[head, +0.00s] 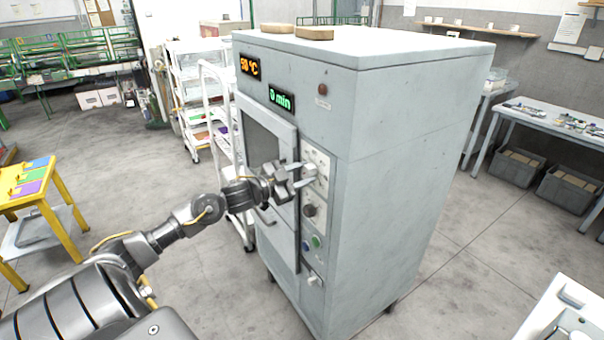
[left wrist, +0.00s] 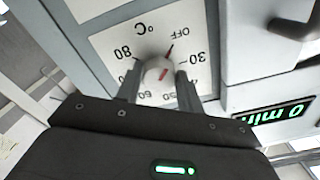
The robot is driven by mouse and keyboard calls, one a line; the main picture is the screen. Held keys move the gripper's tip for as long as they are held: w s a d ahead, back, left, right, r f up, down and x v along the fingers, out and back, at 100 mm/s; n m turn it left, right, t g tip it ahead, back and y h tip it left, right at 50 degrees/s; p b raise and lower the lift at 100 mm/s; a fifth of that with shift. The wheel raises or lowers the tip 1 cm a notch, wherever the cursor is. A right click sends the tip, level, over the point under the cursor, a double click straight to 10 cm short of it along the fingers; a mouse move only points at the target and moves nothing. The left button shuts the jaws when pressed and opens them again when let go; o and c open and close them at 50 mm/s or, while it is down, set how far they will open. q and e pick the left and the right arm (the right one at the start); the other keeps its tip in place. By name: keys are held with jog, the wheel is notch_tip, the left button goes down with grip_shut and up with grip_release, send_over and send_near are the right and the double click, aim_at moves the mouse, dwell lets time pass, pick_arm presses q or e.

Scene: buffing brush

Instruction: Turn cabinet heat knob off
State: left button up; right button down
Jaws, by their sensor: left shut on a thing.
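The cabinet (head: 400,150) is a tall grey-blue box with a door and a control panel. In the left wrist view, upside down, the heat knob (left wrist: 158,70) is pale with a red mark and sits on a white °C dial (left wrist: 120,42) with OFF, 30, 60 and 80 legible. A dark red pointer tip lies near OFF. My left gripper (left wrist: 158,80) is shut on the knob, one finger at each side. In the head view my left gripper (head: 305,178) covers the knob. The orange temperature display (head: 250,65) reads 50 °C. My right gripper is out of view.
A green display (head: 281,98) reads 0 min. A second dark knob (head: 309,210) and blue and green buttons (head: 311,243) lie below my gripper. The door handle (head: 266,217) is close to my left arm. White shelves (head: 205,95) stand behind left. Open floor lies at left.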

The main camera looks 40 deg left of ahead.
pick_arm(q)
jog(key=o, duration=1)
jog(key=shift+s+a+f, duration=0.1)
jog(key=shift+s+f, duration=0.05)
jog(key=shift+s, duration=0.15)
jog(key=b+v, duration=0.3)
jog(key=v, duration=0.7)
jog(key=shift+s, duration=0.1)
